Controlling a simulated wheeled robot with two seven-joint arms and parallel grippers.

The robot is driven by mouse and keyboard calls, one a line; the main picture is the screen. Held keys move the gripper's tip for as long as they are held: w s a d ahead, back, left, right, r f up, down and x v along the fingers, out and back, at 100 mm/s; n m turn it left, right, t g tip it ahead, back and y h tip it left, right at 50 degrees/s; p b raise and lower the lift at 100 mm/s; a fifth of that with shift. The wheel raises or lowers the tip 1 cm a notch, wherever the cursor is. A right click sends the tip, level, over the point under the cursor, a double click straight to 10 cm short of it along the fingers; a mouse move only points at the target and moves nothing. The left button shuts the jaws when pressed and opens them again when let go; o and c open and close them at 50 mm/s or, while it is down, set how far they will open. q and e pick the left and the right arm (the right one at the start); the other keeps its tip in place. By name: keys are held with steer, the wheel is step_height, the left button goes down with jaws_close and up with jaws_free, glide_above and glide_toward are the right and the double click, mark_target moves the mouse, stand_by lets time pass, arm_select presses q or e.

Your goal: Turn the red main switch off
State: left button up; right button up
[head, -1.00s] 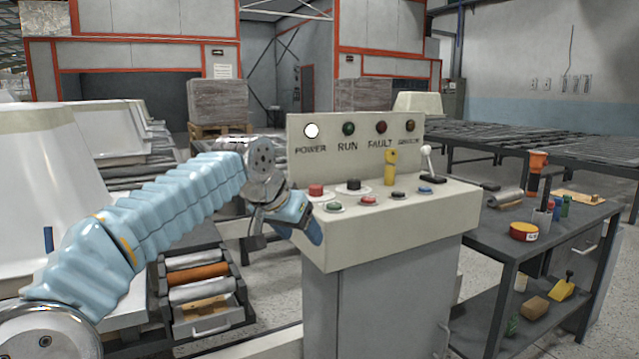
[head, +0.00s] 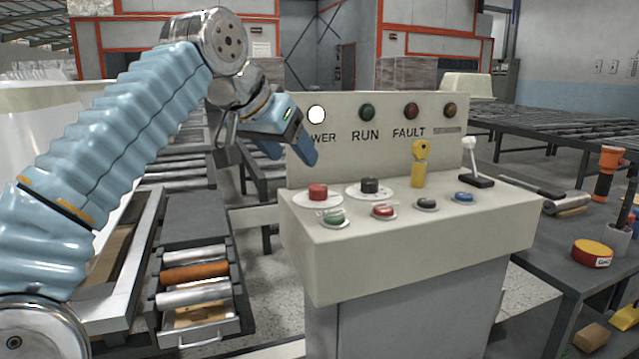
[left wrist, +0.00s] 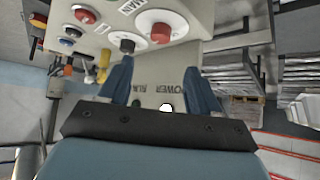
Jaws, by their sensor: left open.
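The red switch (head: 318,192) is a red knob on a round white plate at the left of the console top. It also shows at the top of the left wrist view (left wrist: 160,28), near a label that seems to read MAIN. My left gripper (head: 293,150) is open and empty, above and slightly left of the red switch and apart from it. Its blue fingers (left wrist: 160,88) are spread in the left wrist view, with the red switch beyond them. The white POWER lamp (head: 317,115) looks lit. My right gripper is not in view.
A black knob (head: 370,187) stands right of the red switch, and small buttons line the front, including a red one (head: 383,210). A yellow key-like handle (head: 419,163) and a lever (head: 472,160) stand farther right. The upright lamp panel (head: 340,155) rises behind.

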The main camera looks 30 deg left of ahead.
mark_target(318, 186)
arm_select(q)
steer(key=b+x, duration=0.1)
steer(key=x, duration=1)
steer(key=shift+b, duration=0.35)
steer(key=shift+c, duration=0.3)
steer(key=c, duration=1)
